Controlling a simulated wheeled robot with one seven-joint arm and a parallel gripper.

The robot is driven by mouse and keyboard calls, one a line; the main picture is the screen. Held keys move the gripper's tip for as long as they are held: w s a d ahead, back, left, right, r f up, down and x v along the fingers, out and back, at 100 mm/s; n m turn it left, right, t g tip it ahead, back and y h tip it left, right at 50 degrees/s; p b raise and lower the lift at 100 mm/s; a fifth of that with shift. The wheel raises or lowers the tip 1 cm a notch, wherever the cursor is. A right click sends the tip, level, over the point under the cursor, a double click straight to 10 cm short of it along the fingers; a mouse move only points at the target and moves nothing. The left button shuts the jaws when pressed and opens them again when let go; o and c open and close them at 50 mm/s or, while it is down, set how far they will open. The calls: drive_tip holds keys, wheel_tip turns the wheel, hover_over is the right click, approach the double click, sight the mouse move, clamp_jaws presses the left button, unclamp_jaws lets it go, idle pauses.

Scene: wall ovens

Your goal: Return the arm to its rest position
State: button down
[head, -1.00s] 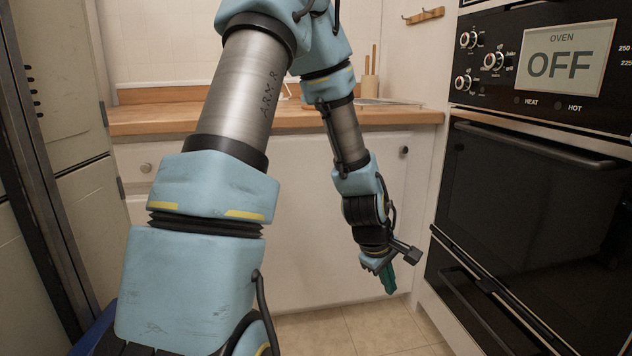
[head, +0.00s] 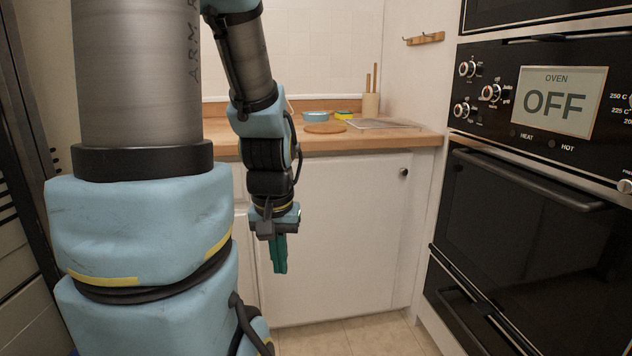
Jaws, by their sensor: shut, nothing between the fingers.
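My arm, light blue with grey metal tubes, fills the left half of the head view. Its forearm hangs down in front of the white cabinet. My gripper (head: 280,266), with teal fingers, points down at the end of the arm. It is shut and empty, and it appears apart from the cabinet door behind it.
The wall oven (head: 560,205) stands at the right, its door shut and its display reading OFF. A wooden counter (head: 424,139) carries a blue bowl (head: 316,117), a round board (head: 325,128) and a utensil holder (head: 371,104). White cabinet doors (head: 345,235) are shut. Floor shows below.

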wheel_tip(320, 180, up, 15)
drive_tip(key=p, duration=1.2)
drive_tip(key=shift+p, duration=0.4)
drive_tip(key=shift+f, duration=0.1)
